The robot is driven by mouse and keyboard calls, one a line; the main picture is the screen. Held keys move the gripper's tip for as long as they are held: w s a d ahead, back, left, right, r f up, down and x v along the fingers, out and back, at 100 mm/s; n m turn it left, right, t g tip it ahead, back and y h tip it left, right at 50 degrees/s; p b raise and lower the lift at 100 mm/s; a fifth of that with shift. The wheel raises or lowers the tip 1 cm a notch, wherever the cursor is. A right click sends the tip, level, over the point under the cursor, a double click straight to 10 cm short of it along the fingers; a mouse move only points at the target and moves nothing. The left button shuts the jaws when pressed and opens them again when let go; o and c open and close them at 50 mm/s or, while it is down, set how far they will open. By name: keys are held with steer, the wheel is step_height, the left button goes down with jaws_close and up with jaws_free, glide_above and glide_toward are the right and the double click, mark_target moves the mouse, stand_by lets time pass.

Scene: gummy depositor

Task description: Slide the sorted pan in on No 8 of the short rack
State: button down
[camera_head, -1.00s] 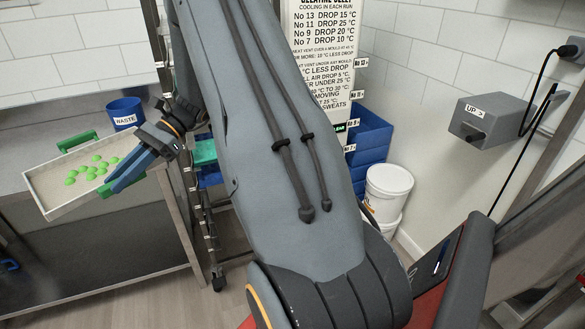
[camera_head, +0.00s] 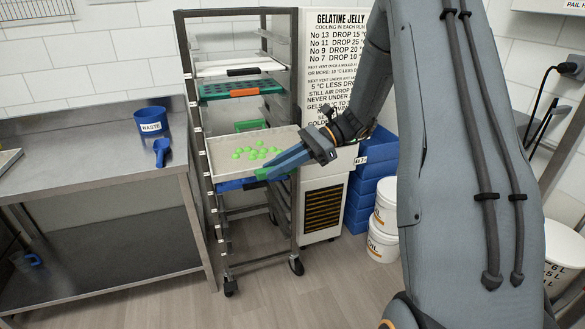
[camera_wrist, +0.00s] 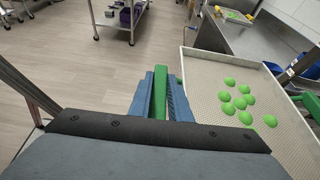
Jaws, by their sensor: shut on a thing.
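The pan (camera_head: 225,142) is pale and shallow, with several green gummies (camera_head: 256,151) on it and a green handle (camera_head: 250,125) on its far side. My gripper (camera_head: 268,173) is shut on its near green handle. The wrist view shows the fingers (camera_wrist: 158,98) on either side of that handle (camera_wrist: 160,88), with the pan (camera_wrist: 262,112) to the right. In the head view the pan overlaps the short rack (camera_head: 213,225) at mid height. I cannot tell whether its edge is inside the rails. The number tags on the rack post are too small to read.
A teal pan (camera_head: 240,88) with an orange handle sits higher in the rack. A blue edge (camera_head: 236,185) shows below my pan. A steel bench (camera_head: 90,160) with a blue waste tub (camera_head: 150,120) stands left. Blue crates (camera_head: 370,185) and white pails (camera_head: 385,215) stand right. Floor in front is clear.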

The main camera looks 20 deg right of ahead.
mark_target(268, 159)
steer(key=shift+w+d+p, duration=0.15)
steer(key=shift+d+p, duration=0.15)
steer(key=shift+d, duration=0.1)
steer(key=w+b, duration=0.1)
steer(key=w, duration=0.3)
steer(key=shift+w, duration=0.2)
steer(key=shift+w+b, duration=0.4)
steer(key=shift+w, duration=0.25)
steer(key=shift+w+f, duration=0.15)
steer(key=shift+w, duration=0.7)
steer(key=shift+w+b, duration=0.9)
steer(key=shift+w, duration=0.85)
